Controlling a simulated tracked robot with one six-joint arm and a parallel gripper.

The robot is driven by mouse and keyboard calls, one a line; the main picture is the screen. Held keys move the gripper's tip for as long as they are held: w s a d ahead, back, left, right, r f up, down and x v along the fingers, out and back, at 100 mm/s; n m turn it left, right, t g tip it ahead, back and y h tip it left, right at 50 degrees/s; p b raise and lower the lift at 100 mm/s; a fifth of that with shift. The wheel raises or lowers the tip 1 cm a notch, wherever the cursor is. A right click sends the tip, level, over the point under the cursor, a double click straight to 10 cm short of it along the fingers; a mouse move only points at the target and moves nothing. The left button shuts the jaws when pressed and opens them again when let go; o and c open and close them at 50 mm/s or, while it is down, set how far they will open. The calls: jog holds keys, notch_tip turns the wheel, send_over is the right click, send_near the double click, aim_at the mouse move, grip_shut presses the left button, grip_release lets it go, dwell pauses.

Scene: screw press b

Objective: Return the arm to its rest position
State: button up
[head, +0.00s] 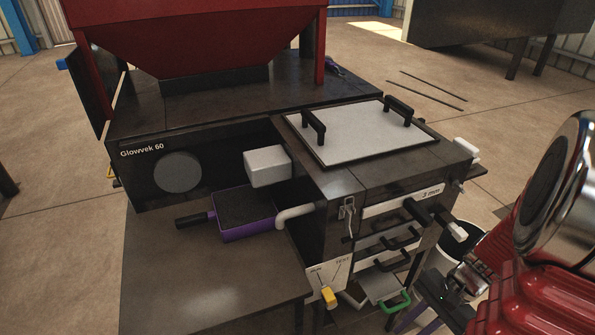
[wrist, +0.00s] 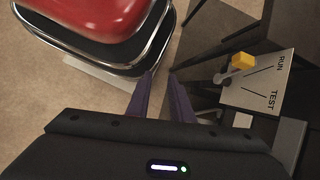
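My red arm (head: 495,290) comes in at the lower right of the head view. My gripper (head: 418,318) hangs low beside the press's front right corner and points down. In the wrist view the two purple fingers of my gripper (wrist: 162,80) stand apart with bare floor between them, so it is open and empty. In that view a panel marked RUN and TEST (wrist: 262,88) with a yellow-knobbed lever (wrist: 243,61) lies right of the fingers. The fingers appear clear of it.
The press (head: 340,195) fills the middle, with black drawer handles, a green handle (head: 394,302) close to my gripper and a white bucket (head: 463,245) behind the arm. A purple tray (head: 240,232) sits on the table (head: 200,290). Open floor (head: 520,120) lies at the right.

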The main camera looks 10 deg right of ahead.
jog(key=w+a+r+n+t+h, duration=0.2)
jog(key=a+r+n, duration=0.5)
jog(key=r, duration=0.4)
jog(key=w+a+r+n+t+h, duration=0.3)
jog(key=a+r+n+t, duration=0.1)
jog(key=a+r+n, duration=0.3)
notch_tip(320, 180, up, 4)
jog(key=shift+a+r, duration=0.25)
jog(key=shift+a, duration=0.8)
jog(key=shift+d, duration=0.1)
